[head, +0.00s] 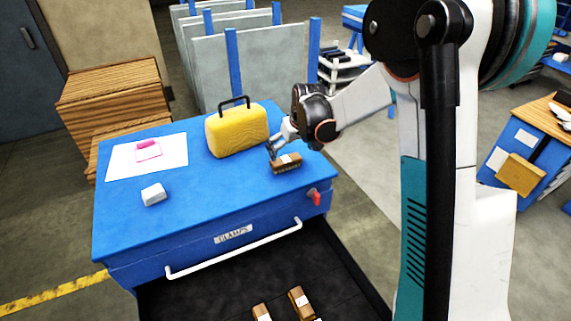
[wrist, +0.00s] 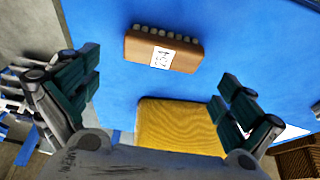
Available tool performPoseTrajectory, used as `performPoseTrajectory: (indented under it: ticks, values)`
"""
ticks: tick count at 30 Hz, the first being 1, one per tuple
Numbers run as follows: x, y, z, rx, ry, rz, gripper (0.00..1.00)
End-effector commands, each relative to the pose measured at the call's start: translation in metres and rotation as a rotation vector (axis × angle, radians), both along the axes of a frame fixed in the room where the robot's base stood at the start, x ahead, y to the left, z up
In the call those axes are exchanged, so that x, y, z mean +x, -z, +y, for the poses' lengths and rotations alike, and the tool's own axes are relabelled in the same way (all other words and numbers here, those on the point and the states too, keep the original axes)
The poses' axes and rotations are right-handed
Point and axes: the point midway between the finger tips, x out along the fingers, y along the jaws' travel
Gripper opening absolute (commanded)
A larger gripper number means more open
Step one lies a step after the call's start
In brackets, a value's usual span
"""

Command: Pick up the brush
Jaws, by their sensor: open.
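The brush (head: 286,164) is a brown block with a white label, lying on the blue cabinet top near its right edge. In the wrist view the brush (wrist: 163,50) shows its bristle tufts along one long side and lies beyond the fingertips, roughly between them but a little to one side. My gripper (head: 272,146) hangs just beside the brush in the head view. In the wrist view my gripper (wrist: 158,87) has its two dark green fingers spread wide with nothing between them. I cannot tell the exact height above the brush.
A yellow case (head: 237,130) with a black handle stands close to my gripper; it also shows in the wrist view (wrist: 180,125). A white block (head: 153,194) and a paper sheet (head: 120,162) with a pink item lie left. An open drawer (head: 240,292) holds brown blocks. A red knob (head: 316,197) is on the cabinet front.

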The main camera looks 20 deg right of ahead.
Motion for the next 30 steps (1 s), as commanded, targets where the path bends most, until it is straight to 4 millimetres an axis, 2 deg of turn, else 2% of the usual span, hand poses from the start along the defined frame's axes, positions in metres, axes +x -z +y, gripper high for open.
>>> performPoseTrajectory:
  ticks: [3, 10, 19, 29, 30]
  values:
    - [0.005, 0.013, 0.001, 0.0, 0.0, 0.0, 1.0]
    - [0.01, 0.026, 0.003, 0.0, 0.0, 0.0, 1.0]
    - [0.025, 0.061, 0.008, 0.0, 0.001, 0.0, 1.0]
    - [0.027, 0.066, 0.009, 0.0, 0.0, 0.0, 1.0]
    - [0.027, 0.066, 0.009, 0.0, 0.0, 0.0, 0.93]
